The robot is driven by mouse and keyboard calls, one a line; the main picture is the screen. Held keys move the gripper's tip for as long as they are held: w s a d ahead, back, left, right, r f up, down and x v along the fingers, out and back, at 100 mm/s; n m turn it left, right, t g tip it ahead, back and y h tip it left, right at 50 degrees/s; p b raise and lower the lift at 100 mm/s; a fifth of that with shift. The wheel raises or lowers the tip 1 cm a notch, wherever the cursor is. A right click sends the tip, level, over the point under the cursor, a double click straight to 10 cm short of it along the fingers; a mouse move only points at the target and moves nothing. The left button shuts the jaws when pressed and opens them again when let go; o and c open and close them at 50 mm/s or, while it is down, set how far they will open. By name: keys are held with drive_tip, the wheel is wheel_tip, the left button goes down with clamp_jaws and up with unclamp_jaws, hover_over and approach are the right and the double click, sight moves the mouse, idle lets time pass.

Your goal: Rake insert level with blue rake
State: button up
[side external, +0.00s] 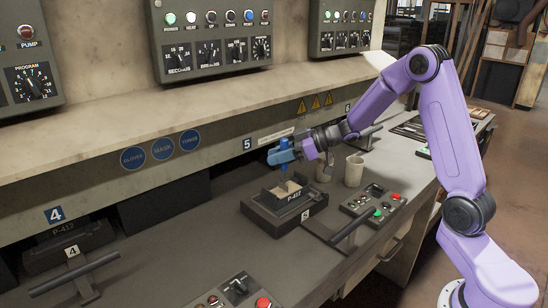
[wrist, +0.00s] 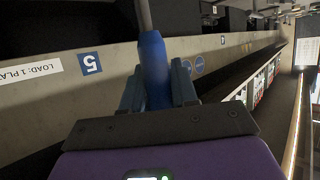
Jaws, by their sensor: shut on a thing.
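Whether the rake's lower end touches the material is too small to tell.
A button panel (side external: 374,202) and a dark handle bar (side external: 349,228) lie to the right. Station 4's box (side external: 68,246) is at left. The bench between is clear.

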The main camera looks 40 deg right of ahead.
drive_tip(key=shift+d, duration=2.2)
drive_tip(key=shift+r, duration=0.15)
drive_tip(key=shift+r, duration=2.8)
